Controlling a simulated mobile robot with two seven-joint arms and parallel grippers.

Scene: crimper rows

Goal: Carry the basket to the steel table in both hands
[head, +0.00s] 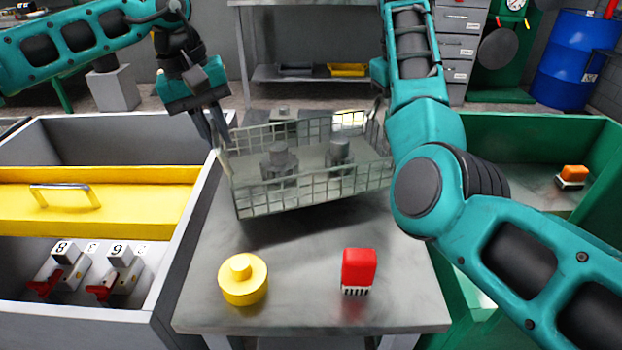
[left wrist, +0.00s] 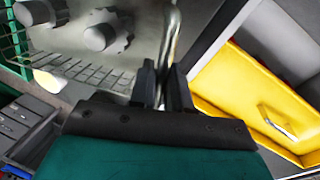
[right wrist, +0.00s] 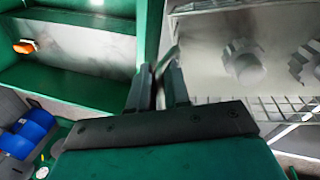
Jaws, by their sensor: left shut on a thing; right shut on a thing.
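The wire basket (head: 270,201) hangs level or nearly so over a grey metal-topped table (head: 215,255), with a dark shadow beneath it. Grey toothed parts (head: 280,162) stand inside it. My left gripper (head: 217,132) is shut on the basket's left end; its fingers (left wrist: 163,85) close on the rim in the left wrist view. My right gripper is hidden behind its arm in the head view. In the right wrist view its fingers (right wrist: 161,85) are shut on the basket's other end. Another metal table (head: 300,15) stands at the back; I cannot tell which is the steel table.
A yellow knobbed disc (head: 243,280) and a red block (head: 358,270) stand on the near table's front. A grey bin with a yellow handled lid (head: 120,205) is at left. A green bin (head: 520,125) with an orange-topped item (head: 572,176) is at right. A blue drum (head: 575,60) stands behind.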

